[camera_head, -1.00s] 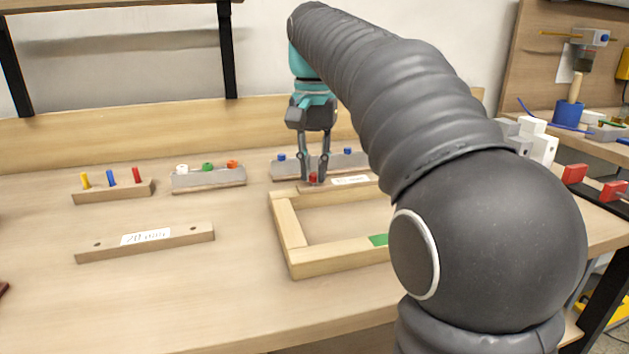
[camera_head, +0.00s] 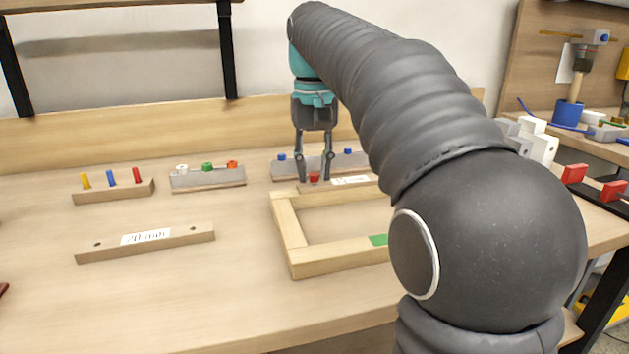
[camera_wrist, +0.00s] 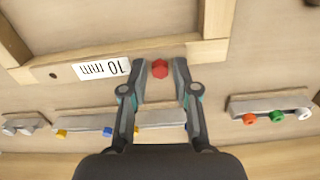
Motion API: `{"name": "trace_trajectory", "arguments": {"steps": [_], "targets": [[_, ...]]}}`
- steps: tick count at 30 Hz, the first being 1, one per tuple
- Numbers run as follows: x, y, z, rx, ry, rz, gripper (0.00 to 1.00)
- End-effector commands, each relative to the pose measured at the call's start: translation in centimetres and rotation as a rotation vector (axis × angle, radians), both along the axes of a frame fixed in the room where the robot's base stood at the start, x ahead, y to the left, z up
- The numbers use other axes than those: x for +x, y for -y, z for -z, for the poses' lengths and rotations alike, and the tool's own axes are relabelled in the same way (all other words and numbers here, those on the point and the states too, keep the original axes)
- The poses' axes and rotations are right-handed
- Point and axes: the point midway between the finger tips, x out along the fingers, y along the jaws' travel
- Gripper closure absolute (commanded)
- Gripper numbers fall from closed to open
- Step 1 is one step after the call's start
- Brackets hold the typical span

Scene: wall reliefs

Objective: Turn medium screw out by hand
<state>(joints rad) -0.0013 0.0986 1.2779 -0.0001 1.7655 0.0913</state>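The red screw (camera_head: 314,177) sits in the right-hand board labelled 10 mm, at the back edge of the wooden frame (camera_head: 290,232). In the wrist view the red screw (camera_wrist: 160,68) has a hexagonal head and stands at one end of the 10 mm board (camera_wrist: 55,72). My gripper (camera_head: 315,180) points down over it with its fingers parted. In the wrist view the two fingertips of my gripper (camera_wrist: 160,72) stand on either side of the head, with a gap at each side. How deep the screw sits in the board is hidden.
A grey holder with blue screws (camera_head: 282,157) stands just behind my gripper. Left are a holder with white, green and orange screws (camera_head: 207,180) and a block with yellow, blue and red pegs (camera_head: 112,193). A labelled board (camera_head: 190,238) lies in front left. The table's front is clear.

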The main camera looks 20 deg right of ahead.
Motion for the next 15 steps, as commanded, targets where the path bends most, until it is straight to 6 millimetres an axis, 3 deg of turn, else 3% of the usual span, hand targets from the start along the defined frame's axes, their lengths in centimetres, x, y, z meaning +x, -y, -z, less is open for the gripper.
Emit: {"name": "trace_trajectory", "arguments": {"steps": [5,15], "targets": [[0.0,-0.01,-0.01,0.0,0.0,0.079,0.7],[0.0,-0.01,-0.01,0.0,0.0,0.418,0.7]]}}
